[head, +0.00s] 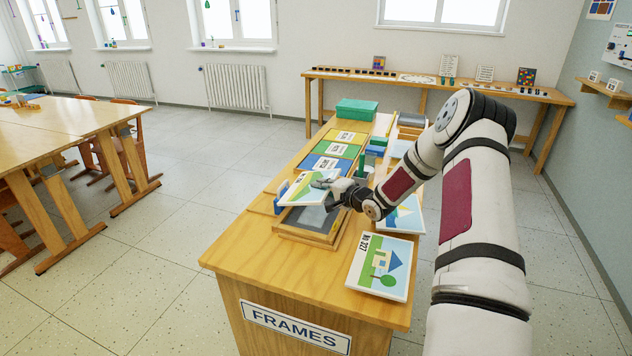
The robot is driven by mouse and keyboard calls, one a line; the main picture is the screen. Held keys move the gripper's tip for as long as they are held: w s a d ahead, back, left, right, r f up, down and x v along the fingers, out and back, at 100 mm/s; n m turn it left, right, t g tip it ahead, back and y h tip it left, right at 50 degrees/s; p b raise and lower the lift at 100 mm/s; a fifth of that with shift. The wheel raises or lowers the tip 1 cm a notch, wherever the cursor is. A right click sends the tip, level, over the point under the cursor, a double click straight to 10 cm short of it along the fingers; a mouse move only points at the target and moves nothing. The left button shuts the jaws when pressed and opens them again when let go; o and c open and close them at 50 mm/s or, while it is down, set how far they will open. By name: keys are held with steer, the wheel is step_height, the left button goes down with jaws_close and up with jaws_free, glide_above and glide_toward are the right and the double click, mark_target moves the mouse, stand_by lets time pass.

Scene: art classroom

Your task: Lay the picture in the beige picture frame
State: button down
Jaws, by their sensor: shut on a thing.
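My gripper (325,184) is shut on a picture (300,191) with green and yellow hills, gripping it near its right side. The picture is tilted and is held over the far part of a beige wooden frame (306,239) with a dark grey inside. The frame lies on the wooden table (234,259) marked FRAMES, and its near part shows bare. I cannot tell whether the picture touches the frame. The picture and my gripper hide the frame's far edge.
A house picture (381,265) lies at the table's near right, and another picture (407,216) lies behind it, partly hidden by my arm. Blue, green and yellow labelled panels (336,150) lie farther back, before a green box (357,109). The table's near left corner is clear.

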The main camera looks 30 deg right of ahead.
steer(key=shift+d+f, duration=0.2)
steer(key=shift+d, duration=0.1)
steer(key=b, duration=0.3)
glide_above(325, 215)
steer(key=shift+w+a+f, duration=0.1)
steer(key=shift+a+f, duration=0.1)
steer(key=shift+f, duration=1.4)
steer(key=shift+w+a+f, duration=0.1)
steer(key=shift+a+f, duration=0.05)
steer(key=shift+f, duration=1.45)
steer(key=shift+s+f+b, duration=0.15)
steer(key=shift+f+b, duration=0.3)
steer(key=shift+f, duration=0.25)
steer(key=shift+a+f, duration=0.1)
steer(key=shift+a, duration=0.05)
steer(key=shift+s, duration=0.15)
steer(key=shift+d, duration=0.55)
steer(key=shift+a+r, duration=0.1)
steer(key=shift+r, duration=0.15)
